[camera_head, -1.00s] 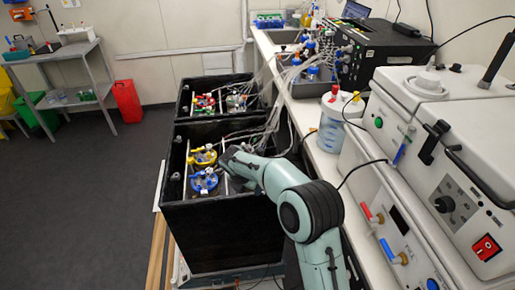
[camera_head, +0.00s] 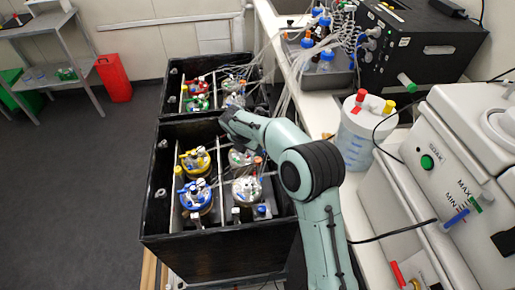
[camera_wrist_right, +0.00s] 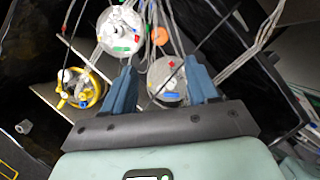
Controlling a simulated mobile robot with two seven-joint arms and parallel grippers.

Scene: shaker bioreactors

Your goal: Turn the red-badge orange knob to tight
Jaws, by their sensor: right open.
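In the right wrist view, a small orange round part (camera_wrist_right: 159,36) sits among tubes just beyond my fingertips; it may be the orange knob. A small red mark (camera_wrist_right: 168,63) shows on a grey-lidded vessel (camera_wrist_right: 168,82) between the fingers. I cannot tell whether this mark is the knob's badge. My right gripper (camera_wrist_right: 160,65) is open and empty, with one blue finger on each side of that vessel. In the head view, my right gripper (camera_head: 228,123) is above the far part of the front black box (camera_head: 210,262), partly hiding what lies under it. My left gripper is out of view.
The front box also holds a yellow-ringed vessel (camera_head: 196,162), a blue-ringed vessel (camera_head: 196,196) and a clear-lidded vessel (camera_head: 246,188). A second black box (camera_head: 166,84) stands behind. Tubes run to the bench at right, where a white jug (camera_head: 358,138) stands.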

